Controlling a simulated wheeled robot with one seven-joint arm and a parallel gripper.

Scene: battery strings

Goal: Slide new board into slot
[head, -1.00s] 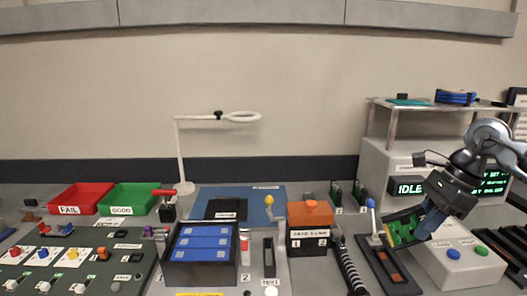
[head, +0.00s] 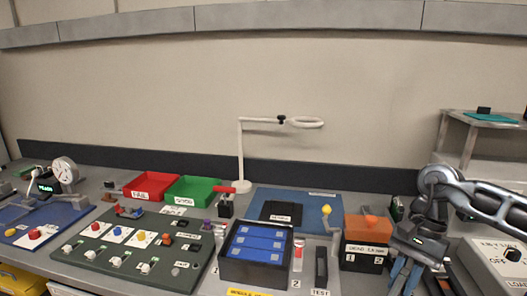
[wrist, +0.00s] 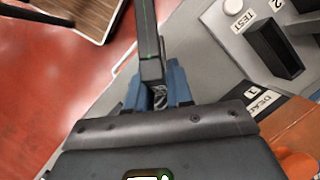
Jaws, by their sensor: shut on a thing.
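My gripper (head: 402,276) is at the lower right of the head view, with blue fingers pointing down. In the wrist view the blue fingers (wrist: 155,92) are shut on a thin dark board (wrist: 149,40), seen nearly edge-on with a thin green line along it. The board reaches away from the fingers, past the top of the picture. In the head view I cannot make it out clearly. A black upright holder with a narrow slot, labelled TEST (head: 321,267), stands left of my gripper. It also shows at the upper right of the wrist view (wrist: 274,46), apart from the board.
An orange-topped bin labelled DEAD (head: 367,240) stands close left of my gripper. A yellow-knobbed lever (head: 327,210) and a black tray of blue modules (head: 256,254) are further left. Red (head: 150,187) and green (head: 192,189) trays lie at the back. The wrist view shows red floor beyond the bench edge.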

